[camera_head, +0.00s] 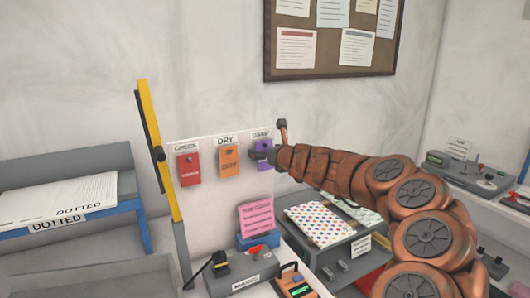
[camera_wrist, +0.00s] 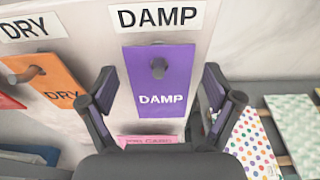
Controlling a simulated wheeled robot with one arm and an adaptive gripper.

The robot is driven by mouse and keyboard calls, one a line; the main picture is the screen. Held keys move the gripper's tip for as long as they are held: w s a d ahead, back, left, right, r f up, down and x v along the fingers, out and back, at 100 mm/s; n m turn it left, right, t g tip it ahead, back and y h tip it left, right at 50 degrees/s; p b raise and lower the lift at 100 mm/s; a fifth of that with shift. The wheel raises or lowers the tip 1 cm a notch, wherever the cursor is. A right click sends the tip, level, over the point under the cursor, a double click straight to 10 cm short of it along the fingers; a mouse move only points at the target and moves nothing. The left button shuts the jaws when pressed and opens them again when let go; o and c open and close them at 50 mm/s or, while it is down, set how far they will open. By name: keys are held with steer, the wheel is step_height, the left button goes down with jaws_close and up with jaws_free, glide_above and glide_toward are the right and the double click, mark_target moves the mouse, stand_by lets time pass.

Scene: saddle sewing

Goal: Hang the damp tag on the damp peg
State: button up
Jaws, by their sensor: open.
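The purple damp tag (camera_wrist: 160,99) hangs on the damp peg (camera_wrist: 158,67), below the white DAMP label (camera_wrist: 157,17) on the board. In the head view the tag (camera_head: 264,161) is partly hidden by my gripper. My gripper (camera_wrist: 160,95) is open, with one finger on each side of the tag and a gap on both sides. In the head view my gripper (camera_head: 262,153) is at the right side of the board. I cannot tell how close the fingertips are to the board.
The orange dry tag (camera_head: 229,162) and a red tag (camera_head: 189,169) hang left of it on the white board (camera_head: 212,208). A yellow post (camera_head: 160,150) stands at the board's left edge. Below are a pink card (camera_head: 256,216) and a rack with a dotted sheet (camera_head: 328,224).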

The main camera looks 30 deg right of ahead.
steer(key=d+v, duration=0.1)
steer(key=v, duration=1.1)
steer(key=shift+a, duration=0.4)
